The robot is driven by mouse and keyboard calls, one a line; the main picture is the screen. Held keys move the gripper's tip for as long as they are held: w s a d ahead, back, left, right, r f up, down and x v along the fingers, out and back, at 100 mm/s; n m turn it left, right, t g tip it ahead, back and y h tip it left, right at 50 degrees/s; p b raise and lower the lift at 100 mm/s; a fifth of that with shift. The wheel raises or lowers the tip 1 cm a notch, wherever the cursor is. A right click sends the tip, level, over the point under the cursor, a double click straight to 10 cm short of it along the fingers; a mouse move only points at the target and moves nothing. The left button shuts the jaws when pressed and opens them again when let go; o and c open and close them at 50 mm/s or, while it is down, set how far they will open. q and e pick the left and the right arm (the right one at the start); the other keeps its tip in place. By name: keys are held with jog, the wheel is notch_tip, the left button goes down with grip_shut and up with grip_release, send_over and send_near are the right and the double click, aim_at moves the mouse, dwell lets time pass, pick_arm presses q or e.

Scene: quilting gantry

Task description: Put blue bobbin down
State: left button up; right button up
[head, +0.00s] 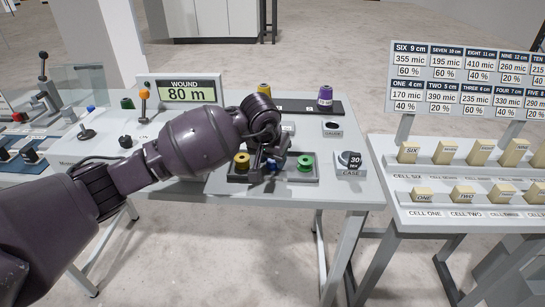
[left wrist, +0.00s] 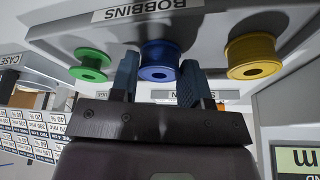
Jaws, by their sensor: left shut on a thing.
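The blue bobbin (left wrist: 160,62) is between the two fingers of my left gripper (left wrist: 158,80) in the left wrist view. In the head view the blue bobbin (head: 273,165) shows only in part, behind the fingers. My left gripper (head: 266,163) is shut on it, pointing down over the dark bobbin tray (head: 312,181). The bobbin is between a yellow bobbin (head: 242,160) and a green bobbin (head: 306,162), roughly in line with them. Whether it touches the tray floor is hidden. My right gripper is not in view.
A purple bobbin (head: 325,95) and another yellow bobbin (head: 264,90) stand on a dark strip behind. The "WOUND 80 m" sign (head: 180,91) is behind my arm. A rack of labelled cells (head: 455,180) stands at right.

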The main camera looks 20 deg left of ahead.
pick_arm(q)
jog(key=o, duration=0.6)
jog(key=shift+f, duration=0.1)
jog(key=shift+c, duration=0.2)
jog(key=o, duration=0.5)
jog(key=shift+c, duration=0.2)
jog(key=shift+r, duration=0.6)
jog(key=p+v, duration=0.1)
jog(key=v, duration=1)
jog(key=shift+s+p, duration=0.15)
jog(key=shift+p, duration=0.2)
